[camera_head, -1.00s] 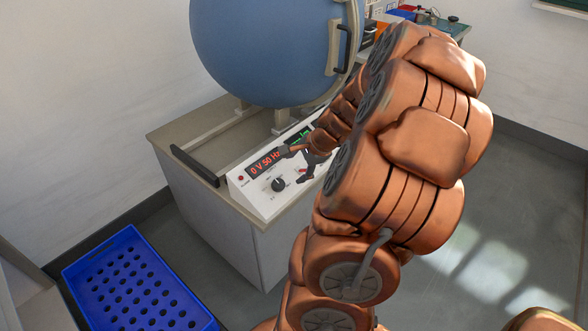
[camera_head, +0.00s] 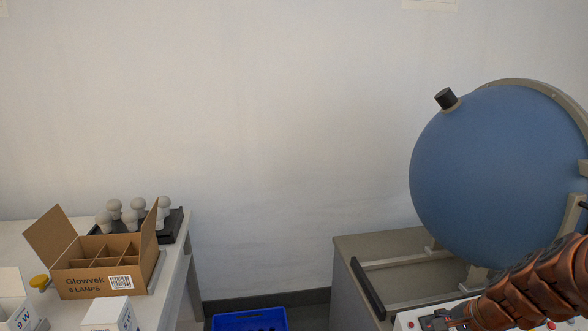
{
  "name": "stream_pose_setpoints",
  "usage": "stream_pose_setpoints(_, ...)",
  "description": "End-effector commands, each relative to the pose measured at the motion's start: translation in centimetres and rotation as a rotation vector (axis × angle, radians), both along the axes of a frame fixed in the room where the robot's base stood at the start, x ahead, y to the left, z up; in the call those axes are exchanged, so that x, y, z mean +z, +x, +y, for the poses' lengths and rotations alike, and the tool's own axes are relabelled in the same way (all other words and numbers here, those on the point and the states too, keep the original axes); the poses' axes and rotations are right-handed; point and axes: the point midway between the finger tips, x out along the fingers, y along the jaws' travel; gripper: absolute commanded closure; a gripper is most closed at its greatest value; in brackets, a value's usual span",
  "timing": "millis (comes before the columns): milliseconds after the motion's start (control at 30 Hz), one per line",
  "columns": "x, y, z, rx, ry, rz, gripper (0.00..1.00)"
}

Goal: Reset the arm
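My copper-coloured arm shows at the lower right, in front of the control panel (camera_head: 405,319) of the blue sphere (camera_head: 495,175). The arm's lower end reaches down to the panel at the bottom edge of the picture. My gripper (camera_head: 447,321) is small and dark there, partly cut off by the bottom edge. Whether its fingers are open or shut does not show. The panel's display and knob are mostly hidden or out of the picture.
At left, a white table (camera_head: 178,262) bears an open cardboard box (camera_head: 95,282) with dividers, several bulbs (camera_head: 138,207) on a black rack, and small white boxes (camera_head: 110,314). A blue perforated crate (camera_head: 250,320) lies on the floor between table and sphere bench (camera_head: 345,262).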

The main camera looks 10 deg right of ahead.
Motion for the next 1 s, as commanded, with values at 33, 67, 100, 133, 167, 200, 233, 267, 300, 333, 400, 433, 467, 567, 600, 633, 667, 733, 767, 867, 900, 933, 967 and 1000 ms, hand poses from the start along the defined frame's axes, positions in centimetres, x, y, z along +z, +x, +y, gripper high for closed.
stream_pose_setpoints(33, 1.3, 0.2, 2.3, 0.088, -0.02, 0.011, 0.32)
stream_pose_setpoints(67, 1.7, 0.1, 3.5, 0.139, -0.032, 0.018, 0.32)
stream_pose_setpoints(100, 2.3, -0.1, 5.1, 0.205, -0.043, 0.028, 0.32)
stream_pose_setpoints(133, 2.7, -0.4, 6.3, 0.256, -0.051, 0.038, 0.32)
stream_pose_setpoints(167, 3.0, -0.6, 7.5, 0.305, -0.06, 0.047, 0.32)
stream_pose_setpoints(200, 3.6, -1.0, 8.9, 0.37, -0.075, 0.056, 0.32)
stream_pose_setpoints(233, 4.0, -1.3, 10.0, 0.417, -0.085, 0.064, 0.32)
stream_pose_setpoints(267, 4.3, -1.8, 11.1, 0.466, -0.094, 0.074, 0.32)
stream_pose_setpoints(300, 4.7, -2.5, 12.4, 0.53, -0.105, 0.088, 0.32)
stream_pose_setpoints(333, 5.0, -3.0, 13.3, 0.578, -0.115, 0.098, 0.32)
stream_pose_setpoints(400, 5.8, -4.2, 15.4, 0.685, -0.139, 0.115, 0.32)
stream_pose_setpoints(433, 6.2, -4.8, 16.2, 0.731, -0.148, 0.125, 0.32)
stream_pose_setpoints(467, 6.5, -5.5, 16.9, 0.777, -0.157, 0.136, 0.32)
stream_pose_setpoints(567, 7.6, -7.6, 19.0, 0.923, -0.194, 0.163, 0.32)
stream_pose_setpoints(600, 8.0, -8.6, 19.8, 0.98, -0.207, 0.176, 0.32)
stream_pose_setpoints(633, 8.3, -9.3, 20.3, 1.024, -0.216, 0.187, 0.32)
stream_pose_setpoints(667, 8.6, -10.0, 20.7, 1.065, -0.226, 0.197, 0.32)
stream_pose_setpoints(733, 9.3, -11.7, 21.6, 1.161, -0.255, 0.218, 0.32)
stream_pose_setpoints(767, 9.6, -12.5, 21.9, 1.202, -0.265, 0.228, 0.32)
stream_pose_setpoints(867, 10.4, -14.9, 22.6, 1.326, -0.295, 0.261, 0.32)
stream_pose_setpoints(900, 10.7, -15.8, 22.7, 1.368, -0.307, 0.271, 0.32)
stream_pose_setpoints(933, 10.9, -16.4, 22.8, 1.398, -0.316, 0.279, 0.32)
stream_pose_setpoints(967, 11.1, -16.9, 22.8, 1.424, -0.322, 0.288, 0.32)
stream_pose_setpoints(1000, 11.2, -17.6, 22.8, 1.454, -0.328, 0.299, 0.32)
